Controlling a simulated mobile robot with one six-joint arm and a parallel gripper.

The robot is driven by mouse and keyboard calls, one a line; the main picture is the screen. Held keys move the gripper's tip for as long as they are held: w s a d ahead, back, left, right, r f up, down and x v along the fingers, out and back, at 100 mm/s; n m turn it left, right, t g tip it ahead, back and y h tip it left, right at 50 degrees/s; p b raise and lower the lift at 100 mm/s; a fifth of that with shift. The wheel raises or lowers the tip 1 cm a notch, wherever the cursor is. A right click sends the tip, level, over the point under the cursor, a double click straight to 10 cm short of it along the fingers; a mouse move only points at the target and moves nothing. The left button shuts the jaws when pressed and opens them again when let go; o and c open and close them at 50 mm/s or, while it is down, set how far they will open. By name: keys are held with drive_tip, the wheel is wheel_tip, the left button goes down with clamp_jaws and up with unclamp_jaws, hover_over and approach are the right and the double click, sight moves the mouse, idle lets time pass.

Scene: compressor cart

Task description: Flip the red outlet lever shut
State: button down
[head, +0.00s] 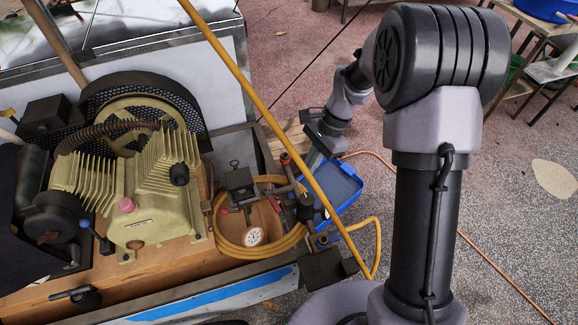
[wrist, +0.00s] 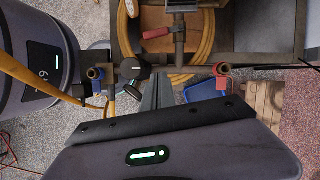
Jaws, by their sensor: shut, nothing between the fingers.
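A red lever (wrist: 221,83) sits on a brass-ended valve at the right end of the pipe manifold in the wrist view; in the head view this red valve lever (head: 285,158) is at the manifold's far end. I cannot tell for certain which is the outlet lever. My gripper (wrist: 158,82) is shut and empty, its fingertips near the manifold between the red valve and a black knob (wrist: 133,69). Contact cannot be judged. In the head view the fingers are partly hidden behind the manifold area.
A blue-handled valve (wrist: 95,73) is at the manifold's left end. The finned compressor (head: 150,205) fills the cart's left. A blue tray (head: 340,183) lies below, beyond the manifold.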

drive_tip(key=b, duration=0.4)
approach(298, 198)
drive_tip(key=a+f, duration=0.1)
drive_tip(key=s+a+f, duration=0.1)
drive_tip(key=f, duration=0.1)
drive_tip(key=a+f, duration=0.1)
drive_tip(key=shift+s+a+f, duration=0.1)
drive_tip(key=shift+s+f, duration=0.15)
drive_tip(key=shift+s, duration=0.05)
drive_tip(key=a, duration=0.1)
drive_tip(key=s+a+b, duration=0.1)
drive_tip(key=a, duration=0.1)
drive_tip(key=shift+s+f, duration=0.15)
drive_tip(key=shift+s, duration=0.15)
drive_tip(key=shift+s+a, duration=0.2)
drive_tip(key=shift+a, duration=0.2)
drive_tip(key=shift+s+a, duration=0.5)
drive_tip(key=shift+s, duration=0.1)
